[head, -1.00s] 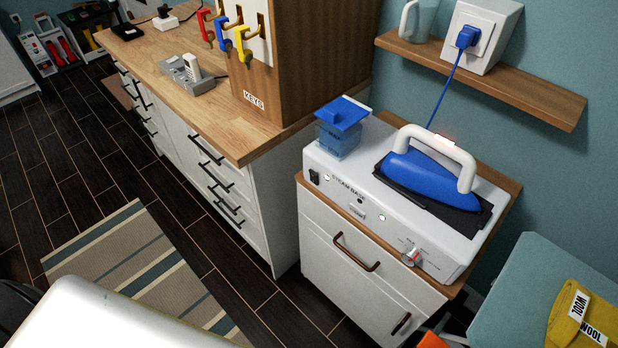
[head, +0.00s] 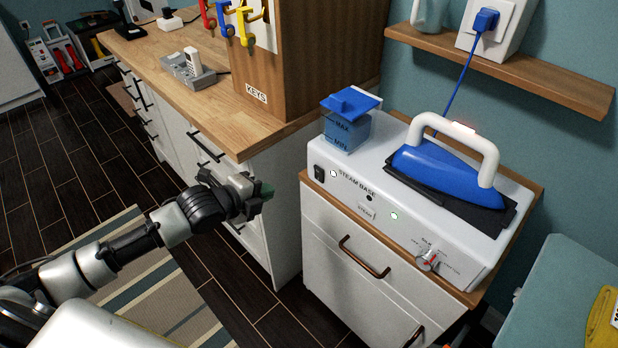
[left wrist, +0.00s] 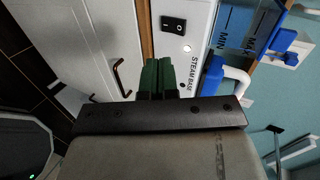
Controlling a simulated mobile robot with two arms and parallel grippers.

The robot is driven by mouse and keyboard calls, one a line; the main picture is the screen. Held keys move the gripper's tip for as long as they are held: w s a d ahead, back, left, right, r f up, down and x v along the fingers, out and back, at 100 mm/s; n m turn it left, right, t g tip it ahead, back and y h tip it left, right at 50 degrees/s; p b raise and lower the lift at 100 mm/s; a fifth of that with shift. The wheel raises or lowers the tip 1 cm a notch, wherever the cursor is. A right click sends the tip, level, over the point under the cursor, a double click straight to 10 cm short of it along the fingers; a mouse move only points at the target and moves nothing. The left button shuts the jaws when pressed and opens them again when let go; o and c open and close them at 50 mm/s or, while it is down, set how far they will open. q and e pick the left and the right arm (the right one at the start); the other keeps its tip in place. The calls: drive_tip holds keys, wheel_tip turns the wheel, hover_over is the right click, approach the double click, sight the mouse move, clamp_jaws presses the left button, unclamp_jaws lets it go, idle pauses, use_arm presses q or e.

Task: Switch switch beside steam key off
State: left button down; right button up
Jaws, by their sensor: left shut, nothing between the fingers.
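The white steam base (head: 385,195) stands on a small cabinet, with a blue iron (head: 440,170) resting on it. A black rocker switch (head: 319,173) is at the left end of its front face, beside a white light. The steam button (head: 366,213) is farther right on that face. In the left wrist view the switch (left wrist: 174,24) shows at the top, beyond my fingertips. My left gripper (head: 262,191) is shut and empty, left of the steam base and apart from the switch. Its green fingertips (left wrist: 158,76) are together in the wrist view. My right gripper is not in view.
A blue-lidded water tank (head: 347,130) sits on the base's left rear. A knob (head: 429,260) is at the front right. A wooden counter (head: 215,112) with a key cabinet (head: 310,50) stands at left. A shelf (head: 510,68) is on the wall.

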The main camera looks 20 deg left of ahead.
use_arm(q)
drive_tip(key=shift+s+d+r+m+h, duration=0.3)
drive_tip(key=shift+d+r+m, duration=0.2)
drive_tip(key=shift+r, duration=0.2)
drive_tip(key=shift+w, duration=0.15)
approach(316, 170)
wheel_tip(316, 170, down, 3)
drive_tip(key=w+d, duration=0.1)
drive_tip(key=w, duration=0.2)
drive_tip(key=w+d+p, duration=0.1)
drive_tip(key=shift+w+d+r, duration=0.1)
drive_tip(key=shift+w+d, duration=0.15)
drive_tip(key=shift+w, duration=0.1)
drive_tip(key=shift+w+d+p, duration=0.3)
drive_tip(key=shift+w, duration=0.25)
